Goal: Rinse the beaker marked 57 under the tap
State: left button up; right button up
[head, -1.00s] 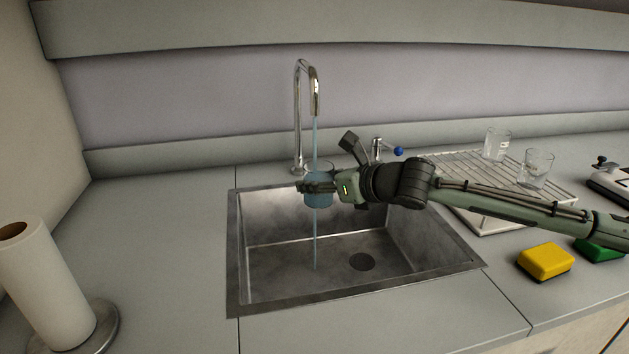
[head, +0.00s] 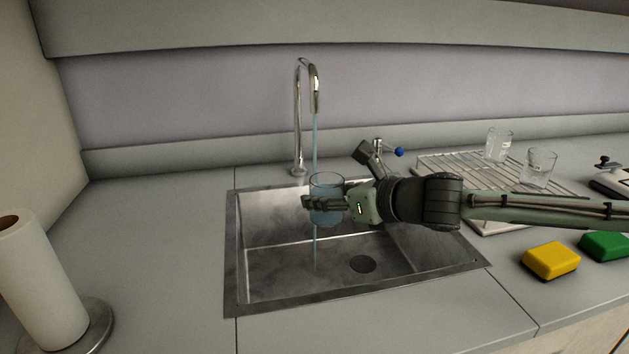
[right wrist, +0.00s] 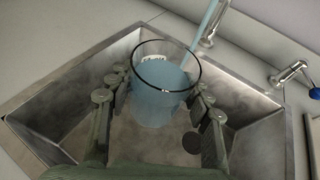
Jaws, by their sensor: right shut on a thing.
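My right gripper (head: 322,202) is shut on a clear glass beaker (head: 327,187) and holds it upright over the sink (head: 270,305). In the right wrist view, the beaker (right wrist: 163,95) sits between the fingers with bluish water in it. A white label shows on its far wall, but the marking is too small to read. The tap (head: 316,92) runs a thin stream of water (head: 315,140). In the right wrist view, the stream comes down at the beaker's far side; I cannot tell whether it enters the beaker. Water also shows below the beaker. My left gripper is out of view.
A wire drying rack (head: 440,168) at the right holds two glass beakers (head: 498,145). A blue-tipped tap lever (head: 397,152) stands behind the sink. A yellow sponge (head: 551,260) and a green one (head: 606,246) lie at the right. A paper towel roll (head: 38,290) stands at the left.

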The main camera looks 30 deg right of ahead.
aim_at(334, 191)
dwell(0.5)
jog(key=shift+s+a+r+p, duration=0.25)
jog(key=shift+s+r+p, duration=0.2)
jog(key=shift+s+r, duration=0.6)
jog(key=shift+s+a+r, duration=0.25)
jog(key=shift+s+r, duration=0.65)
jog(key=shift+r, duration=0.1)
jog(key=shift+d, duration=0.1)
